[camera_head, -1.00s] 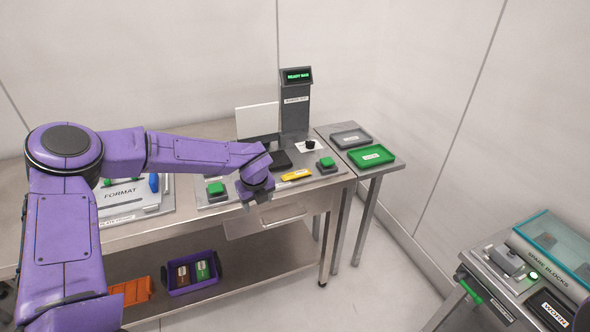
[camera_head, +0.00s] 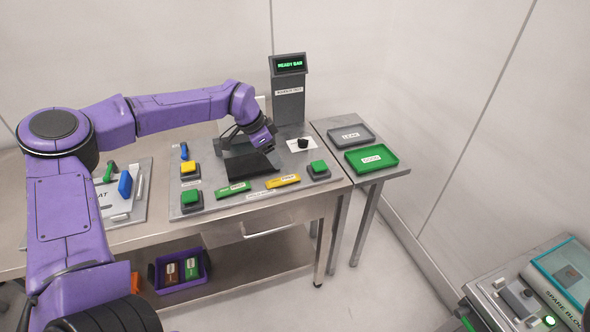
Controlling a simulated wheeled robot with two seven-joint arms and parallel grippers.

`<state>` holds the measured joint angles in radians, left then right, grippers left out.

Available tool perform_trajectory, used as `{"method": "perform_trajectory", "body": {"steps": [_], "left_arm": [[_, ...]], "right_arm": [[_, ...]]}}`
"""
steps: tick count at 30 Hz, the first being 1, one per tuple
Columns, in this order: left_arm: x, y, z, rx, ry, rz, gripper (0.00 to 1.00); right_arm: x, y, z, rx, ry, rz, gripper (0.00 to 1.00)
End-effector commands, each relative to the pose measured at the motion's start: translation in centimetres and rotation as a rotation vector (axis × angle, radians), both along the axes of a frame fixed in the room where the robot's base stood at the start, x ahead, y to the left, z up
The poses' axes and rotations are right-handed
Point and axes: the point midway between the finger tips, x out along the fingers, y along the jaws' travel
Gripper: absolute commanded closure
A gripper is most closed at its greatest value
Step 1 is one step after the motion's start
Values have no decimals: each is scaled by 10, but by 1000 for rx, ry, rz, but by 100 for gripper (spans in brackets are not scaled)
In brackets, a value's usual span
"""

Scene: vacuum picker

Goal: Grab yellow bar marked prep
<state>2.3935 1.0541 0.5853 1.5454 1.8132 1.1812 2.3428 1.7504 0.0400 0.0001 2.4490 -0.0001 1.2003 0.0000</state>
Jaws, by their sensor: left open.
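The yellow bar (camera_head: 283,181) lies on the grey panel near the front edge of the steel table, between a green bar and a green button. It has a label that is too small to read surely. My left gripper (camera_head: 268,149) is open and empty. It is behind and above the yellow bar, apart from it, over the right side of the dark block. Its fingertips are small and partly hard to make out. My right gripper does not show.
A green bar (camera_head: 233,189) lies left of the yellow bar. A green button (camera_head: 318,169) stands close on its right. A dark sloped block (camera_head: 250,164) is behind. A display post (camera_head: 289,95) stands at the back. Green (camera_head: 371,158) and grey (camera_head: 350,135) trays are right.

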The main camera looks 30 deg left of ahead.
Motion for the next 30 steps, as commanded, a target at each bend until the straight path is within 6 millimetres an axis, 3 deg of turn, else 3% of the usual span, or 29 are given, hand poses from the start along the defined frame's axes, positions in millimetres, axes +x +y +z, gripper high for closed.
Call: {"method": "perform_trajectory", "body": {"steps": [14, 20, 30], "left_arm": [[20, -17, -59, 1, 6, -7, 36], [28, -19, -94, 2, 5, -5, 36], [30, -20, -100, 1, 0, -3, 36]], "right_arm": [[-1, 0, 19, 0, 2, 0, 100], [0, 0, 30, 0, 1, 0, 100], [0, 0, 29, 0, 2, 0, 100]]}}
